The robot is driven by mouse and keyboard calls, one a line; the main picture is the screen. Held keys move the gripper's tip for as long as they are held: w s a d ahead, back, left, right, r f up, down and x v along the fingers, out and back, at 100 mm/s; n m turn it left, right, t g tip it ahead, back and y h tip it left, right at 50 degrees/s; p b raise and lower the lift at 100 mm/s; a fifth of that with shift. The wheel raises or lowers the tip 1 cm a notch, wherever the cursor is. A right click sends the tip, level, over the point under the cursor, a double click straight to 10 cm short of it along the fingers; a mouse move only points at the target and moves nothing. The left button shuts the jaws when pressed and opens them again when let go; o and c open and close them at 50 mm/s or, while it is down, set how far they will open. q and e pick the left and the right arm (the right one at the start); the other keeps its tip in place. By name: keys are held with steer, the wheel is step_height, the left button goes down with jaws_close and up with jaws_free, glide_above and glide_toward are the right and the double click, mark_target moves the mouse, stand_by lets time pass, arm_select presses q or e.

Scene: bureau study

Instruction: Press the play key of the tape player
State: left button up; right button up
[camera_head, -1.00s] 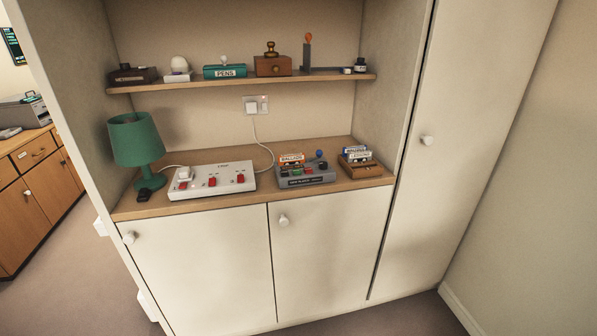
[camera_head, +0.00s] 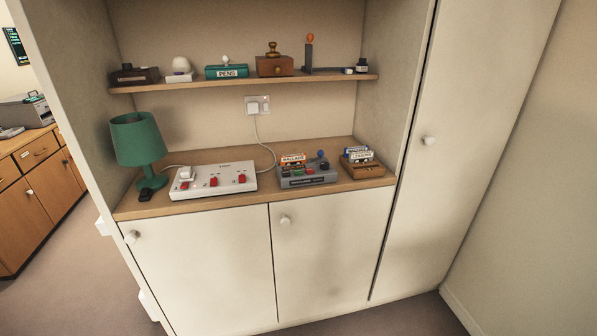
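The tape player (camera_head: 308,180) is a grey box on the wooden counter of the cupboard niche, right of the middle. It has small coloured keys on top, a blue knob at its right and a cassette with an orange and white label at its back left. The keys are too small to tell which one is play. Neither of my grippers shows in the head view.
A white power strip (camera_head: 234,192) with red switches and a green lamp (camera_head: 138,140) stand left of the player. A wooden box of cassettes (camera_head: 366,171) stands right. A shelf (camera_head: 240,83) with several small items hangs above. Cupboard doors (camera_head: 327,250) with white knobs are below.

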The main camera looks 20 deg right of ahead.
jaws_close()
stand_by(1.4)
